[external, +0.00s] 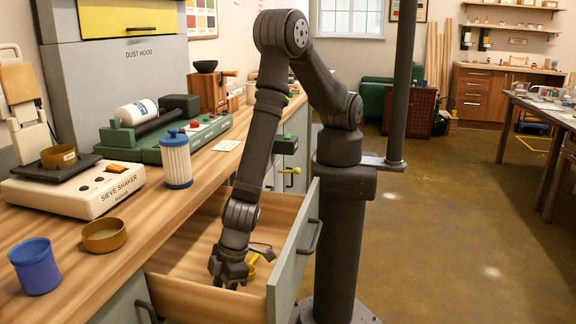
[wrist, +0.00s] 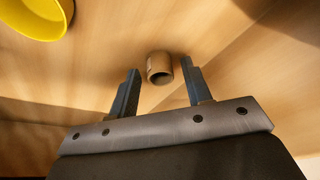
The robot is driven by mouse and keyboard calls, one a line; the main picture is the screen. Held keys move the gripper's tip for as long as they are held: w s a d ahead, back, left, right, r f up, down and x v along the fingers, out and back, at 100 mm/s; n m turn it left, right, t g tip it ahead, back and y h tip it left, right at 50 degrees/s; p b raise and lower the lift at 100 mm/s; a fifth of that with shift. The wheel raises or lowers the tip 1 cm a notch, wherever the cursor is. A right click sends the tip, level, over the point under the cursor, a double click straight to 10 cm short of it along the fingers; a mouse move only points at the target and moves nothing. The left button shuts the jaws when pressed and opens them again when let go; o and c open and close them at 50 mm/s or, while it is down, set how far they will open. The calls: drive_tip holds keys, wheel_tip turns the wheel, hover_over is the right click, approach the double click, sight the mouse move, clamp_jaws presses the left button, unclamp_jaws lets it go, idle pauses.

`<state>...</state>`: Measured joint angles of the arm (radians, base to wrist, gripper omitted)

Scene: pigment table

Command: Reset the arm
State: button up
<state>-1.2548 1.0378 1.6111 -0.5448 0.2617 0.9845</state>
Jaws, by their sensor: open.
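My gripper (external: 231,274) reaches down into the open wooden drawer (external: 182,293) below the counter. In the wrist view my gripper (wrist: 160,88) has its two fingers apart. A small brown cylindrical piece (wrist: 159,66) with a dark round opening lies on the drawer floor, just beyond and between the fingertips. I cannot tell whether the fingers touch it. A yellow round thing (wrist: 36,15) is at the upper left of the wrist view. Something yellow (external: 251,268) also shows in the drawer beside my gripper in the external view.
The counter above the drawer holds a blue cup (external: 36,268), a brown ring-shaped sieve (external: 104,236), a sieve shaker (external: 75,187), a blue-and-white filter (external: 176,160) and a green roller machine (external: 165,135). The drawer front (external: 293,262) and walls surround my gripper. The floor at right is clear.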

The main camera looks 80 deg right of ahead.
drive_tip(key=shift+r, duration=0.15)
idle(0.3)
drive_tip(key=v, duration=1.2)
drive_tip(key=x, duration=1.2)
drive_tip(key=shift+d, duration=0.1)
drive_tip(key=shift+r, duration=0.15)
wheel_tip(320, 180, up, 44)
drive_tip(key=w+d, duration=0.1)
drive_tip(key=w, duration=0.1)
drive_tip(key=shift+w+d+f+m, duration=0.15)
drive_tip(key=shift+f+m, duration=0.05)
drive_tip(key=shift+m, duration=0.2)
drive_tip(key=shift+o, duration=0.4)
